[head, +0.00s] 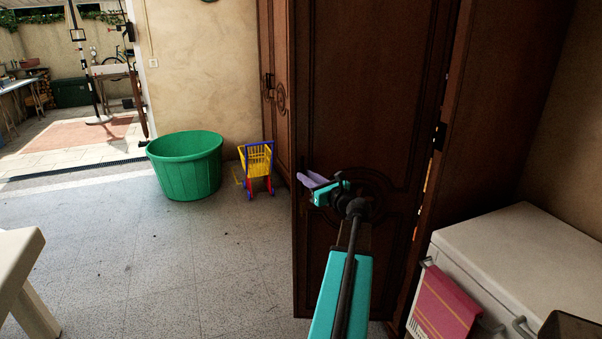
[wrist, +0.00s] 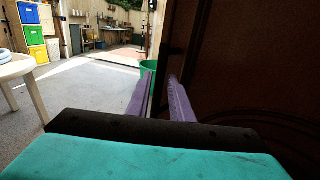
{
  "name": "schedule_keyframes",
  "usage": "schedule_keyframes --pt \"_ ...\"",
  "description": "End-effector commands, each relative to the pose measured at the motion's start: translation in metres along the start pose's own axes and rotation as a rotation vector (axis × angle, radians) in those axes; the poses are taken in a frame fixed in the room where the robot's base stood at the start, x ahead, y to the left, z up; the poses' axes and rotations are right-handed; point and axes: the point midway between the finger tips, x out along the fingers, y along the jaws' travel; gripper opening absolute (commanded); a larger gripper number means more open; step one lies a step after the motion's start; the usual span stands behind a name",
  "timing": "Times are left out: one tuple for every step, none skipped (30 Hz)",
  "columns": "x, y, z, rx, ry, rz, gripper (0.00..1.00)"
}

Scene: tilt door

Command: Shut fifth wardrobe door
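The wardrobe door (head: 370,80) is a tall dark brown carved panel, standing ajar in the middle of the head view, with hinges along its right edge. It also fills the right of the wrist view (wrist: 250,60), where a dark handle or latch shows near its edge. My gripper (head: 311,182) has lilac fingers and is in front of the door's lower half, close to its free left edge. In the wrist view the fingers (wrist: 162,98) are apart, with the door's edge appearing between them. I cannot tell whether they touch it. My arm hides part of the door.
A green tub (head: 186,165) and a yellow toy cart (head: 257,165) stand left of the door. Another wardrobe door (head: 274,60) is behind. A white cabinet (head: 520,250) with a red towel (head: 445,305) is at right. A white table (head: 20,255) is at left. The floor between is clear.

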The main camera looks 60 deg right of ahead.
Motion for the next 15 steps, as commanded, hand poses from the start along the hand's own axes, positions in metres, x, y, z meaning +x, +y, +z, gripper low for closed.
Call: schedule_keyframes --pt "0.009 0.0 0.001 0.0 0.0 0.003 0.2" --pt "0.013 0.0 0.001 0.0 0.0 0.003 0.2" --pt "0.017 0.0 0.001 0.0 0.0 0.003 0.2" --pt "0.02 -0.001 0.001 0.0 0.0 0.002 0.2" --pt "0.022 -0.001 0.001 0.0 0.0 0.001 0.2" --pt "0.025 -0.001 0.001 0.0 0.0 0.001 0.2" --pt "0.028 -0.001 0.001 0.0 0.0 0.001 0.2" --pt "0.03 0.0 0.001 0.0 0.0 0.001 0.2" --pt "0.032 0.0 0.0 0.0 0.0 0.001 0.2" --pt "0.034 0.0 0.0 0.0 0.0 0.002 0.2" --pt "0.035 0.0 0.0 0.0 0.0 0.002 0.2" --pt "0.036 0.001 0.0 0.0 0.0 0.002 0.2" --pt "0.036 0.001 0.0 0.0 0.0 0.002 0.2" --pt "0.036 0.001 0.0 0.0 0.0 0.001 0.2" --pt "0.037 0.001 0.0 0.0 0.0 0.001 0.2"
